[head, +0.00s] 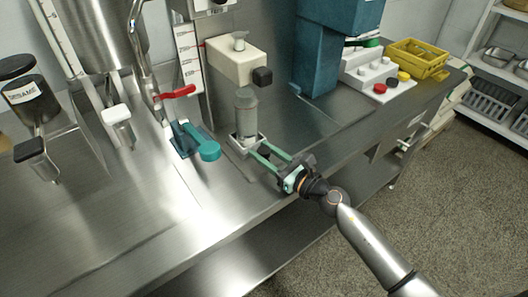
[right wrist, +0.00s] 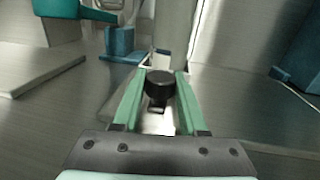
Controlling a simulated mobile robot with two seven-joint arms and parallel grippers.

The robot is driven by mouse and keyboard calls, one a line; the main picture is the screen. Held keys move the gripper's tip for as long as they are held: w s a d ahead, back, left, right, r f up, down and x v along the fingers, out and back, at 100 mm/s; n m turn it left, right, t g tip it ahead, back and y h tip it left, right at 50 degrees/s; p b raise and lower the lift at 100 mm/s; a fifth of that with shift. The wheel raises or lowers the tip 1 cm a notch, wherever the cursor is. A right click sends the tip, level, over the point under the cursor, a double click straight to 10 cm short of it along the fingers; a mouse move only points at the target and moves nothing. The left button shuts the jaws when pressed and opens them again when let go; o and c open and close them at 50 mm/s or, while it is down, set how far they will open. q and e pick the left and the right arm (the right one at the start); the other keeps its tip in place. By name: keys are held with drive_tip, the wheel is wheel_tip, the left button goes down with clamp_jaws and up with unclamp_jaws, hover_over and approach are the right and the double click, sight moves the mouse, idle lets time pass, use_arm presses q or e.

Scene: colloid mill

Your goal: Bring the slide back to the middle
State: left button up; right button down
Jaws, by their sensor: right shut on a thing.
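The slide (head: 236,144) is a small pale block at the front of the steel worktop, with an upright grey cylinder (head: 246,112) on it. A black knob (head: 264,153) sticks out on its near side. My right gripper (head: 258,147) reaches in from the front right, its two green fingers shut on the slide with the knob between them. In the right wrist view the black knob (right wrist: 159,86) lies between the fingers and the grey cylinder (right wrist: 171,28) rises just behind. The fingertips' contact is partly hidden by the knob. My left gripper is not in view.
A cream block with a black knob (head: 236,62) sits behind. A blue column (head: 317,65) and a button panel (head: 368,75) stand right. The worktop's front left is clear.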

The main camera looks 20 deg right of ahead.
sight(301, 141)
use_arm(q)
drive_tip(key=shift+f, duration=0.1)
use_arm(e)
drive_tip(key=shift+d, duration=0.1)
idle(0.6)
